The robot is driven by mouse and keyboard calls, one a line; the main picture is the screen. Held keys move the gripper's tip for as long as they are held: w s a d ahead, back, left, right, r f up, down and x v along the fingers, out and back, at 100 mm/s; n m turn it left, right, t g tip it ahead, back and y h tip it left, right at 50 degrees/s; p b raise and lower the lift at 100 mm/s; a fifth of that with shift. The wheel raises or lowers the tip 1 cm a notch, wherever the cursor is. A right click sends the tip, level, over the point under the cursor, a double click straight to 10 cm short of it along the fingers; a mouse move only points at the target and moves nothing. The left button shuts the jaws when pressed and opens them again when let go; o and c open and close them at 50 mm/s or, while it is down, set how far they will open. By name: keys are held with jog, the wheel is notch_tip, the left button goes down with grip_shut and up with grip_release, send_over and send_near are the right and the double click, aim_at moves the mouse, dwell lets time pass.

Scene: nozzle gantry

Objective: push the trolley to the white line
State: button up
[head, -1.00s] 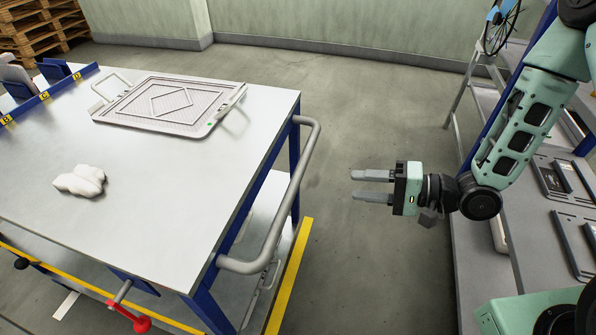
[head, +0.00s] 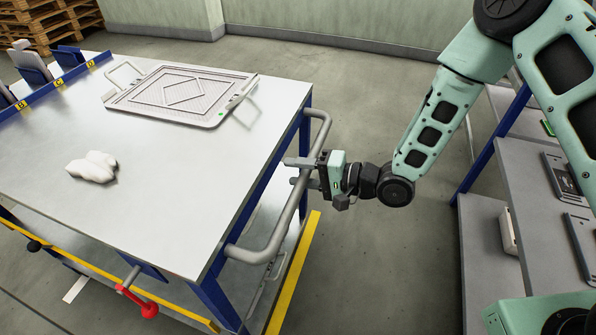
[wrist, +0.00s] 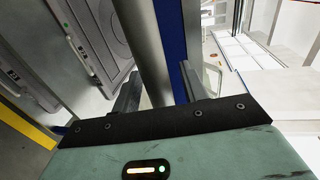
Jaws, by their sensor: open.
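The trolley (head: 180,180) has a steel top, blue legs and a grey tubular push handle (head: 292,205) on its right side. My gripper (head: 293,172) is at this handle with its fingers open. In the wrist view the grey handle bar (wrist: 148,50) passes between the two fingers, which are not closed on it. I cannot tell whether either finger touches the bar.
On the trolley top lie a grey frame-like tray (head: 182,95) and a white cloth-like lump (head: 92,166). A red-knobbed lever (head: 148,309) sticks out at the near side. Grey shelving (head: 490,250) stands right; pallets (head: 50,15) stand far left.

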jog(key=shift+a, duration=0.2)
jog(key=shift+c, duration=0.3)
grip_shut()
jog(key=shift+w+a, duration=0.1)
